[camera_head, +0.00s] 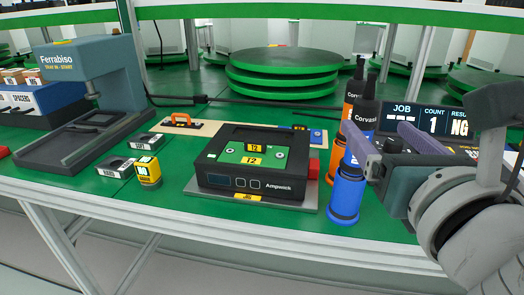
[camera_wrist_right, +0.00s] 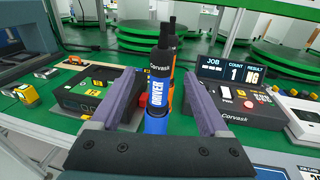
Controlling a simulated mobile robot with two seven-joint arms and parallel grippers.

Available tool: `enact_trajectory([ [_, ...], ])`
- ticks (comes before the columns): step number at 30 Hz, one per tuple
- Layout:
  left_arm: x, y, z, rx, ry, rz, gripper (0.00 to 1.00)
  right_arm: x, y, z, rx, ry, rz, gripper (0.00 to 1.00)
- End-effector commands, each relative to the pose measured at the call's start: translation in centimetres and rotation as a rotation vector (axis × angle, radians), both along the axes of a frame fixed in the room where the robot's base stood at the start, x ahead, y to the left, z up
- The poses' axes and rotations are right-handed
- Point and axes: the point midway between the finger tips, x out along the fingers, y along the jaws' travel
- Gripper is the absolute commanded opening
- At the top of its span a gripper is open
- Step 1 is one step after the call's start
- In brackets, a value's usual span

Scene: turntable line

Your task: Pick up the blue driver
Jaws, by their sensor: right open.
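The blue driver (camera_head: 346,192) stands upright on the green bench, with a black upper part marked Corvask and a blue lower body. It also shows in the right wrist view (camera_wrist_right: 157,98), with its DRIVER label facing me. My right gripper (camera_head: 375,128) is open, and its two purple-grey fingers reach toward the driver from the right. In the right wrist view the driver appears between the fingertips (camera_wrist_right: 160,76); whether they touch it I cannot tell. The near finger hides part of the driver in the head view. My left gripper is not in view.
An orange driver (camera_head: 352,92) stands close behind the blue one. The Ampwick unit (camera_head: 245,183) with a red side part is to the left. A Corvask control box with a JOB display (camera_wrist_right: 232,72) is to the right. The bench's front edge is near.

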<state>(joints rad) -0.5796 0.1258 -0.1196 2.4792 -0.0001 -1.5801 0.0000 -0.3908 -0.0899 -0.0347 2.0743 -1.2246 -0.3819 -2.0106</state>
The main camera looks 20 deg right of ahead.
Motion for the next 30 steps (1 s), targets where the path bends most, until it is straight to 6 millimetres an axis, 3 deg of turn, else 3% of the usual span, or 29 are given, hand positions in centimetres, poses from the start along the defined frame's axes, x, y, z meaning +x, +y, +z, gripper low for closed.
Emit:
enact_trajectory([
  [21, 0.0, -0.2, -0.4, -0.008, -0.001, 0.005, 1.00, 8.2, -3.3, -0.7, -0.015, -0.001, 0.004, 0.79],
  [30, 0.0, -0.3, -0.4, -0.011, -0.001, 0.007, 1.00, 9.2, -3.6, -0.8, -0.014, 0.001, 0.004, 0.79],
])
